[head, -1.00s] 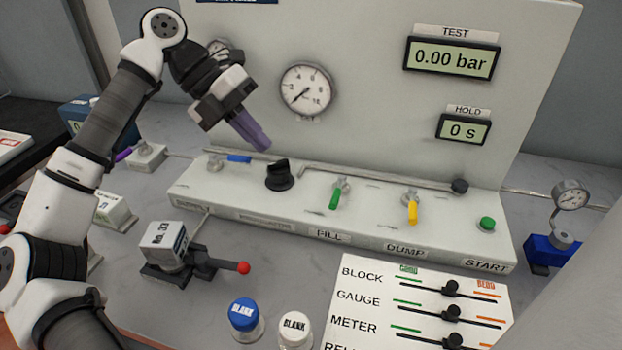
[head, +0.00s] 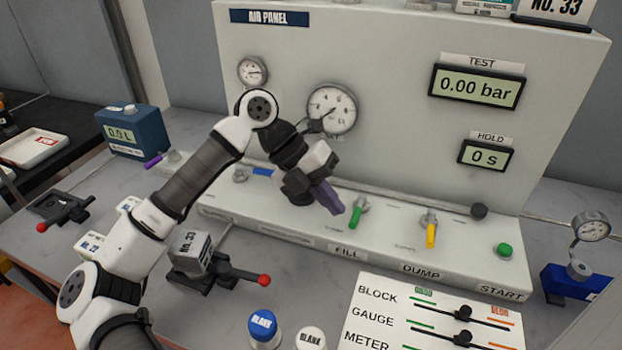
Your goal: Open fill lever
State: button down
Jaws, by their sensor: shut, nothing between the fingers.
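The fill lever is the green handle (head: 355,217) above the FILL label (head: 347,253) on the panel's sloped base. It hangs down toward the front from its metal valve. My gripper (head: 334,205) is shut and empty, its purple fingers just left of the green handle. Whether they touch it cannot be told. The black regulator knob is mostly hidden behind my gripper.
The yellow DUMP lever (head: 431,234) and green START button (head: 505,250) are to the right. A horizontal pipe with a black end (head: 479,211) runs behind the levers. A clamped block with a red-tipped handle (head: 263,280) stands in front.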

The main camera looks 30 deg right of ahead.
jog(key=shift+s+d+f, duration=0.15)
jog(key=shift+s+d, duration=0.3)
jog(key=shift+s, duration=0.05)
